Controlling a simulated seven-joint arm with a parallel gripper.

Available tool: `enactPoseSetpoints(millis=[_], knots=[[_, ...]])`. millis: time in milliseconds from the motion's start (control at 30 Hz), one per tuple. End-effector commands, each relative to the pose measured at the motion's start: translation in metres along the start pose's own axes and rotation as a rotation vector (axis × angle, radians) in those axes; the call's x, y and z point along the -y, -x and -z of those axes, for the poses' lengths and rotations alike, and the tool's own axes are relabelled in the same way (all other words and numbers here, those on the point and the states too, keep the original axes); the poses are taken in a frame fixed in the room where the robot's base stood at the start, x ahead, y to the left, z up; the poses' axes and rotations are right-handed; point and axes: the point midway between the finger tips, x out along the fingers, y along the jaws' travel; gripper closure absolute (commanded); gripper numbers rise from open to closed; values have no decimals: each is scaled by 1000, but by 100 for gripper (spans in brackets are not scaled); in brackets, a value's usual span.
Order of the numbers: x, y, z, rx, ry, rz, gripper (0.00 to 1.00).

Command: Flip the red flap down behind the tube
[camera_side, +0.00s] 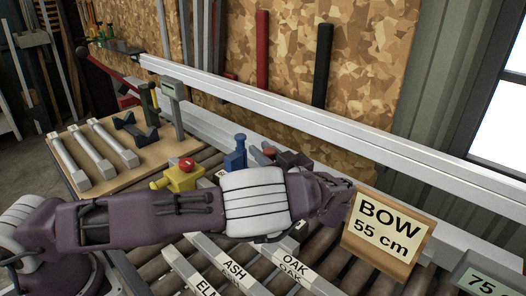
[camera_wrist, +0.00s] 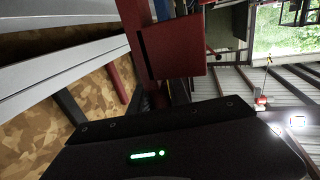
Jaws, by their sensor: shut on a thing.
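In the wrist view a red flap-like piece (camera_wrist: 186,62) with a dark slot stands right in front of my gripper (camera_wrist: 180,96). The dark hand with green lights fills the bottom, and its fingertips are mostly hidden. My gripper is shut, apparently on this red piece. In the side view my arm crosses the rollers, and its end by the BOW sign hides most of the grip. A small red spot (camera_side: 269,151) shows beside dark parts behind the arm; I cannot tell whether it is the flap. Pale metal tubes (camera_side: 93,160) lie on a wooden board at left.
A long silver rail (camera_side: 300,105) runs behind the rollers. A BOW 55 cm sign (camera_side: 388,226) stands right of my arm. A yellow block with a red button (camera_side: 181,176) and a blue piece (camera_side: 236,153) stand close behind the arm. ASH (camera_side: 229,268) and OAK labels lie in front.

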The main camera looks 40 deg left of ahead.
Motion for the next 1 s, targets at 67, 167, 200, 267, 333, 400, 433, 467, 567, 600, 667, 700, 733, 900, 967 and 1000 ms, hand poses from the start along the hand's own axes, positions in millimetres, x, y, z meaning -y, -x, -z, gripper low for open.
enactPoseSetpoints(millis=[67, 167, 200, 267, 333, 400, 433, 467, 567, 600, 667, 700, 733, 900, 967, 1000], knots=[[0, 0, 0, 0, 0, -1, 100], [0, 1, 0, 0, 0, -1, 100], [0, 1, 0, 0, 0, -1, 100], [0, 1, 0, 0, 1, -2, 100], [0, 1, 0, 0, 1, -2, 100], [0, 1, 0, 0, 3, -2, 100], [0, 1, 0, -1, 5, -2, 100], [1, 1, 0, -2, 9, -2, 100], [5, 3, 0, -10, 33, -2, 100], [7, 3, 0, -14, 49, -2, 100], [12, 4, 0, -22, 79, -1, 100], [15, 6, 0, -29, 102, -2, 100], [18, 6, 0, -34, 121, -3, 100], [36, 11, -3, -70, 250, -3, 100], [43, 13, -4, -82, 299, -4, 100], [47, 14, -6, -91, 329, -3, 100]])
